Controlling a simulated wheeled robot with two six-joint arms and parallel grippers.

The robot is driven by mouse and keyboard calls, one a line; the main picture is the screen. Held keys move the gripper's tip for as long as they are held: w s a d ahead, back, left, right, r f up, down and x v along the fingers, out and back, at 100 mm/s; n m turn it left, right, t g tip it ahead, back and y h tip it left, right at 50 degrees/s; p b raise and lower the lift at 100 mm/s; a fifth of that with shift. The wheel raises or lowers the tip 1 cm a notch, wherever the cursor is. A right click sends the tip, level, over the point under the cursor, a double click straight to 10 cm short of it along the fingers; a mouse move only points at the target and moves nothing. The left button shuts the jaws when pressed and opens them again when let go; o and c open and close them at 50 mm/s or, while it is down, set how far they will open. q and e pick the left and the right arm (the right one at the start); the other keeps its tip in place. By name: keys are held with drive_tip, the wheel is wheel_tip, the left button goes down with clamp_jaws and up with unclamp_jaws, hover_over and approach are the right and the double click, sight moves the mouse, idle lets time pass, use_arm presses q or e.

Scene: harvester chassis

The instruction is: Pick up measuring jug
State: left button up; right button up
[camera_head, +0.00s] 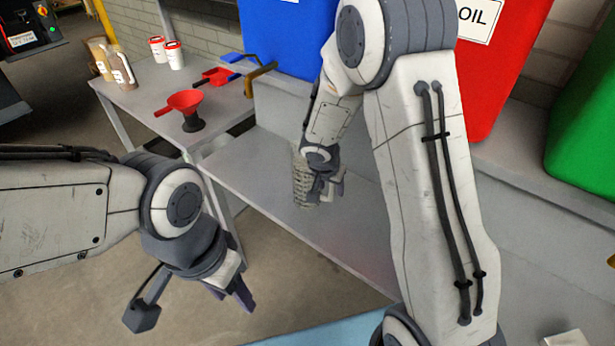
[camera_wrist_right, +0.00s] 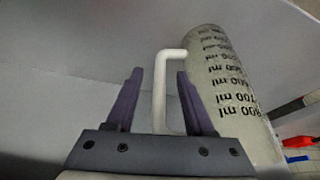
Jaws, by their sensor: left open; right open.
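The measuring jug (camera_head: 300,178) is a pale, translucent cylinder on the grey bench shelf, partly hidden behind my right gripper (camera_head: 327,188) in the head view. In the right wrist view the jug (camera_wrist_right: 232,85) shows dark ml markings and a white handle (camera_wrist_right: 159,95). The handle's bar lies between the two purple fingers of my open right gripper (camera_wrist_right: 159,82). The right-hand finger appears to be in the gap between handle and jug body. I see space between the bar and the left finger. My left gripper (camera_head: 236,294) is open and empty, away from the jug over the floor.
A red funnel (camera_head: 186,102) on a dark base, white tubs with red lids (camera_head: 174,54) and brown bottles (camera_head: 121,68) stand on the side table. A blue bin (camera_head: 285,35), a red OIL bin (camera_head: 500,75) and a green bin (camera_head: 590,130) stand behind the shelf.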

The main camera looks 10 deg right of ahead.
drive_tip(key=shift+x, duration=1.2)
clamp_jaws()
drive_tip(key=shift+r, duration=0.1)
